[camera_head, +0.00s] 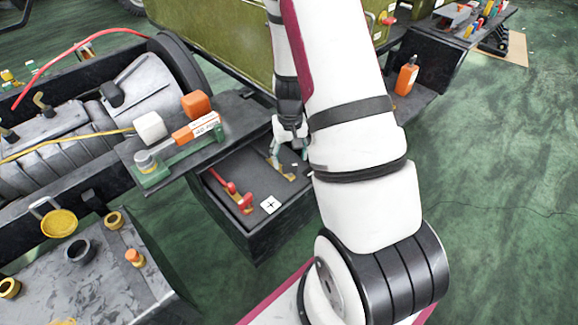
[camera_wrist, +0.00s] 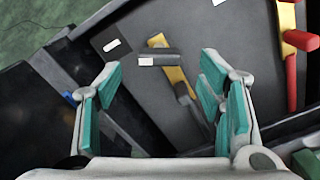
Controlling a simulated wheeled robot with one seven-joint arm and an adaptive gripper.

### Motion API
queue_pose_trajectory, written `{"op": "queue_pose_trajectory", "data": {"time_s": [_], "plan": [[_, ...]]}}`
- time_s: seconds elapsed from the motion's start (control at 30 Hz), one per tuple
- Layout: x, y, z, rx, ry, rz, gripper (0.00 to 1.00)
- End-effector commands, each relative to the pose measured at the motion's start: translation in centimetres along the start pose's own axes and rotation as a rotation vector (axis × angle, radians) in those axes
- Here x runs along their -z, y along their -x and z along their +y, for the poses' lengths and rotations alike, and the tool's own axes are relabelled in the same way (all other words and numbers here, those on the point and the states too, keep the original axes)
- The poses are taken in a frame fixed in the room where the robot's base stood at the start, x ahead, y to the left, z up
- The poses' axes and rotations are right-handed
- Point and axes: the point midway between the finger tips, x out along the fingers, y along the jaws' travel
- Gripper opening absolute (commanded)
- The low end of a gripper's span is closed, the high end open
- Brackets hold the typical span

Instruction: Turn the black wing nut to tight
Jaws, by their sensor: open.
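In the wrist view, a dark grey-black bar with a white mark, which looks like the black wing nut (camera_wrist: 160,57), lies crosswise on a yellow bracket (camera_wrist: 178,78) on the dark box top. In the head view, the yellow bracket (camera_head: 288,176) shows just below my gripper (camera_head: 289,150); the wing nut is too small there to tell apart. My gripper (camera_wrist: 160,72) is open, with its teal-padded fingers spread. The bar shows between the fingertips in the picture, apart from both. I cannot tell the height gap.
A red-handled part on a yellow base (camera_head: 236,194) stands left of the bracket in the head view. A white cross marker (camera_head: 270,204) lies near it. A black plate with a white label (camera_wrist: 109,42) lies beside the bar. A shelf (camera_head: 190,155) overhangs the box at left.

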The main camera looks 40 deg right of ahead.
Motion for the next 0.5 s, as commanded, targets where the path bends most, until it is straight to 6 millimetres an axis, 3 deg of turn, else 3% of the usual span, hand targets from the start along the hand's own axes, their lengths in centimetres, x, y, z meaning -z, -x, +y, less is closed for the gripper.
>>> {"op": "queue_pose_trajectory", "data": {"time_s": [0.2,0.5], "plan": [[0.0,-3.4,0.0,0.0,-0.001,-0.002,0.62],[0.0,-4.6,0.0,0.0,0.0,0.001,0.62]]}}
